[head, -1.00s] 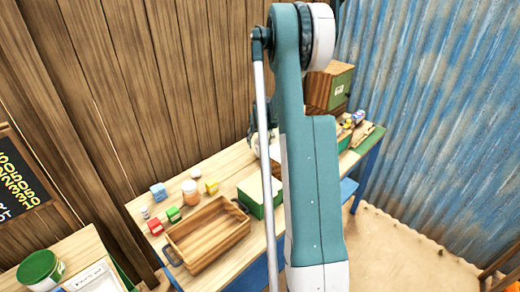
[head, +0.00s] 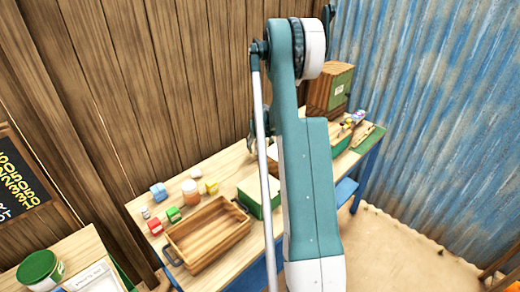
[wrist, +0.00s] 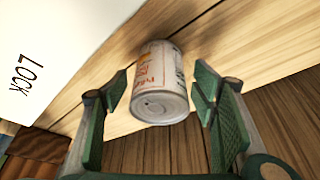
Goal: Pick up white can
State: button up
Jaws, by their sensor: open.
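The white can (wrist: 160,82) has red and dark lettering and shows in the wrist view, its round metal end facing my camera. My gripper (wrist: 162,98) is open, with one green padded finger on each side of the can. A gap shows between each finger and the can, so neither appears to touch it. In the head view my own arm covers most of the gripper, and I cannot make out this can there.
A white surface marked LOCK (wrist: 28,72) is close to the left finger. In the head view, a wooden tray (head: 207,262), a green-sided box (head: 262,192), small blocks and an orange-and-white jar (head: 190,192) stand on the table. A tall wooden box (head: 322,92) stands at the back.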

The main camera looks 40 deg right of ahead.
jog(key=shift+c, duration=0.2)
dwell(0.3)
jog(key=c, duration=1.1)
jog(key=shift+r, duration=5)
